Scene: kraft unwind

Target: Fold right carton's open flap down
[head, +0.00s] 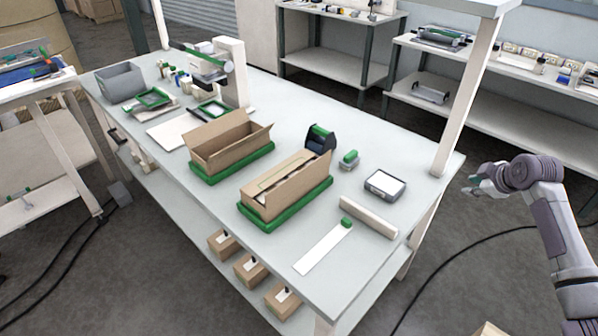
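The right carton (290,193) is a long brown box in a green tray (325,190) near the middle of the table. A brown panel stands raised along its far side, and its top looks partly open, with pale contents or an inner panel showing. The left carton (232,150) sits in a second green tray (205,179) to its left, with its top open and end flaps sticking out. My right gripper (474,184) is off the table's right edge, well away from both cartons. Its fingers are too small to tell open from shut. My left gripper is out of view.
A black-and-green dispenser (320,139), a small green-topped item (349,159), a grey box (385,184), a pale roll (367,216) and a white strip (323,250) lie right of the carton. A white post (470,90) rises at the table's right corner.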

